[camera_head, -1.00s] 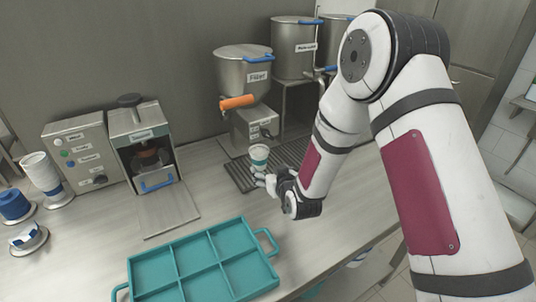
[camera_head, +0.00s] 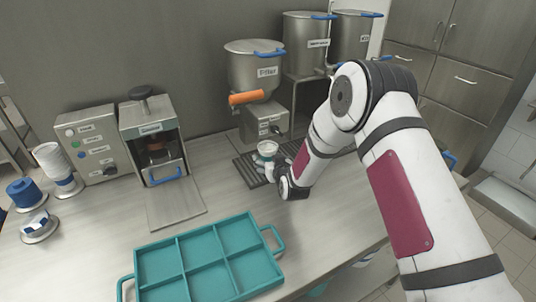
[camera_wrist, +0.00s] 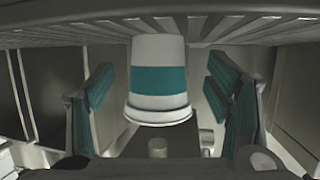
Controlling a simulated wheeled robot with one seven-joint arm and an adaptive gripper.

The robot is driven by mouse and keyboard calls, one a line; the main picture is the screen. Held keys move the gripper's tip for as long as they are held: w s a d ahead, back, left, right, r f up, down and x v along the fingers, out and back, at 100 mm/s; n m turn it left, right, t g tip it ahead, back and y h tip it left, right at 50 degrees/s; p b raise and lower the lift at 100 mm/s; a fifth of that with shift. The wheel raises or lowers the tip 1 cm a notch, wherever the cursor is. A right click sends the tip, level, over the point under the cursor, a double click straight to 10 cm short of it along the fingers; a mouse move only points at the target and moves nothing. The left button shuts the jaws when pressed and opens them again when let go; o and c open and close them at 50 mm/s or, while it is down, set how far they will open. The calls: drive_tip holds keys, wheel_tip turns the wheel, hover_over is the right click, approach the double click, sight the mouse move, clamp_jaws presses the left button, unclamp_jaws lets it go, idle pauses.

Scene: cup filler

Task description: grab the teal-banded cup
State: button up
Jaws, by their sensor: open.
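The teal-banded cup (camera_head: 267,148) is white and stands on the dark drip grate below the filler spout. In the wrist view the cup (camera_wrist: 158,80) appears inverted, its narrow end by the grate and its wide rim lower in the picture. My gripper (camera_head: 264,171) is open at the cup, seen small and partly blocked by my wrist in the head view. In the wrist view its two teal-padded fingers stand on either side of the cup, with a visible gap on each side.
The drip grate (camera_head: 247,172) lies under the filler (camera_head: 254,75) with its orange handle. A sealing machine (camera_head: 152,125) and control box (camera_head: 88,148) stand to the left. An empty teal tray (camera_head: 190,242) lies in front. Cup stacks (camera_head: 56,170) stand at far left.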

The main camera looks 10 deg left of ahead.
sight(268, 155)
drive_tip(key=shift+x, duration=1.75)
drive_tip(key=shift+w+d+r, duration=0.1)
drive_tip(key=c, duration=1.4)
drive_tip(key=shift+o, duration=0.2)
drive_tip(key=shift+r, duration=0.15)
